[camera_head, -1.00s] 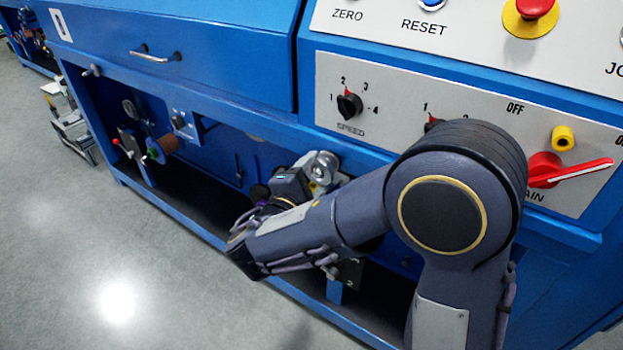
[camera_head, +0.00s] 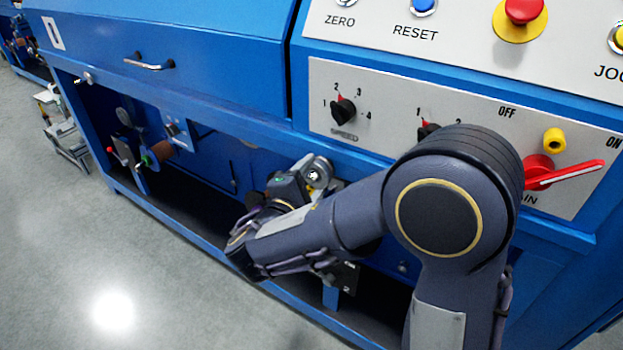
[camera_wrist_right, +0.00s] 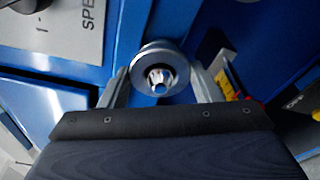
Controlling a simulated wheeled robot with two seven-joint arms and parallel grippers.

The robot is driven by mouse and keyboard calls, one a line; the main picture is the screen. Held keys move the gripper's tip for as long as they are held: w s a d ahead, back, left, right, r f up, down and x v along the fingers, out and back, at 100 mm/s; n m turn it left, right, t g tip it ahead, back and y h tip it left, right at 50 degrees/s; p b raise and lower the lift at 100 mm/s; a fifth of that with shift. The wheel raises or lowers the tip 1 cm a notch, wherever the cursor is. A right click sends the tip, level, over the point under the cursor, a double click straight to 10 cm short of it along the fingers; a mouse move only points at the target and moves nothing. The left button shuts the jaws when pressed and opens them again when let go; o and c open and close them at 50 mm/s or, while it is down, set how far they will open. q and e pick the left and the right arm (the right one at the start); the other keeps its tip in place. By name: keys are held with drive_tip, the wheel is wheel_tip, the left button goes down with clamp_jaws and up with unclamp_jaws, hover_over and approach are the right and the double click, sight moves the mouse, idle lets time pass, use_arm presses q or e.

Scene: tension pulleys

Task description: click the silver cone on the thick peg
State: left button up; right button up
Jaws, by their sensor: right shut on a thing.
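The silver cone (camera_head: 317,173) shows at the opening under the blue machine front, just past my right gripper (camera_head: 305,185). In the right wrist view the cone (camera_wrist_right: 160,70) is a round silver piece with a wide rim and a bright, ribbed centre. The right gripper's two fingers (camera_wrist_right: 160,82) stand on either side of it, shut on it. The thick peg cannot be made out; the cone and my gripper may hide it. My right arm covers much of the area below the panel. My left gripper is not in view.
A control panel (camera_head: 400,90) with knobs sits above, and a red switch handle (camera_head: 565,174) is to the right. A brown roll (camera_head: 161,150) is mounted in the bay to the left. The blue machine frame (camera_head: 200,220) borders the bay; grey floor lies in front.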

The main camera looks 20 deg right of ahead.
drive_tip(key=o, duration=1.1)
drive_tip(key=shift+d, duration=0.1)
drive_tip(key=p+v, duration=0.1)
drive_tip(key=v, duration=0.6)
drive_tip(key=shift+s+a, duration=0.2)
drive_tip(key=shift+a, duration=0.15)
